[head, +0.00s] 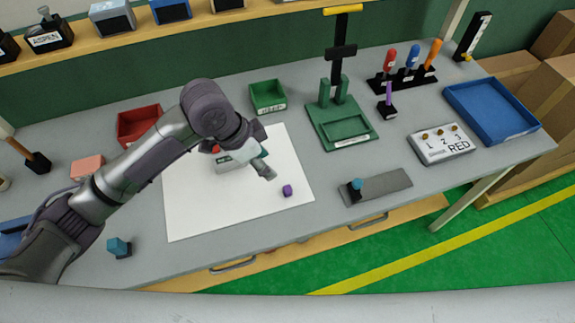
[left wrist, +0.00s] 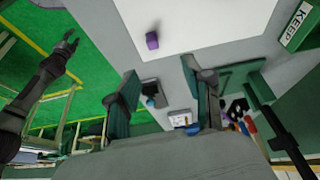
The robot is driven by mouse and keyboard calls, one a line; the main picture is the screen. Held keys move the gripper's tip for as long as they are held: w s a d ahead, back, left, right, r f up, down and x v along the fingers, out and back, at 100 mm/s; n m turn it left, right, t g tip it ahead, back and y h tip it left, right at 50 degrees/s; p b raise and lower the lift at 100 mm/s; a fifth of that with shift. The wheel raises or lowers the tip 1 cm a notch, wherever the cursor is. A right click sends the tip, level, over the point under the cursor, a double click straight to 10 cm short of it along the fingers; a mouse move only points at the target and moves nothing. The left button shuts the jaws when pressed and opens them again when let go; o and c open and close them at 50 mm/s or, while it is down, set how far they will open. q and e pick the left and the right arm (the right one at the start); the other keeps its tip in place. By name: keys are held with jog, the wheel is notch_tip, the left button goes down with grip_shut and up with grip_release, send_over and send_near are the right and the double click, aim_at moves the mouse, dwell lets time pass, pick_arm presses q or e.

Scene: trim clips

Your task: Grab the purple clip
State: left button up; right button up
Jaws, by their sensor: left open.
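The purple clip (head: 287,190) is a small block lying on the white sheet (head: 200,215), near the sheet's right edge. In the left wrist view the clip (left wrist: 152,40) lies beyond the fingers, towards the top. My left gripper (head: 250,163) is above the sheet, up and left of the clip in the head view. Its two fingers (left wrist: 163,92) are spread and empty, apart from the clip. My right gripper (left wrist: 70,42) shows small at the left of the left wrist view, over the green floor; its finger opening is unclear.
A green stand (head: 342,127) and a grey plate with a blue knob (head: 385,187) are right of the sheet. A green bin (head: 267,95) and a red bin (head: 138,122) stand behind. A blue block (head: 119,246) is at front left. The sheet around the clip is clear.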

pick_arm(q)
jog(key=p, duration=0.1)
send_near(288, 188)
jog(key=f, duration=0.2)
pick_arm(e)
jog(key=s+r, duration=0.1)
jog(key=s, duration=0.5)
pick_arm(q)
jog(key=shift+w+d+f, duration=0.35)
jog(key=shift+d+f, duration=0.3)
jog(key=shift+f, duration=0.2)
jog(key=shift+p+x, duration=0.95)
jog(key=shift+x, duration=0.1)
jog(key=x, duration=0.3)
jog(key=shift+d+f+p, duration=0.1)
jog(key=shift+d+p, duration=0.1)
jog(key=shift+p, duration=0.1)
jog(key=shift+s, duration=0.1)
jog(key=c, duration=0.8)
jog(key=shift+c, duration=0.2)
pick_arm(e)
jog(key=w+r, duration=0.2)
jog(key=w, duration=0.1)
jog(key=shift+w+a+r, duration=0.1)
jog(key=shift+w+r, duration=0.15)
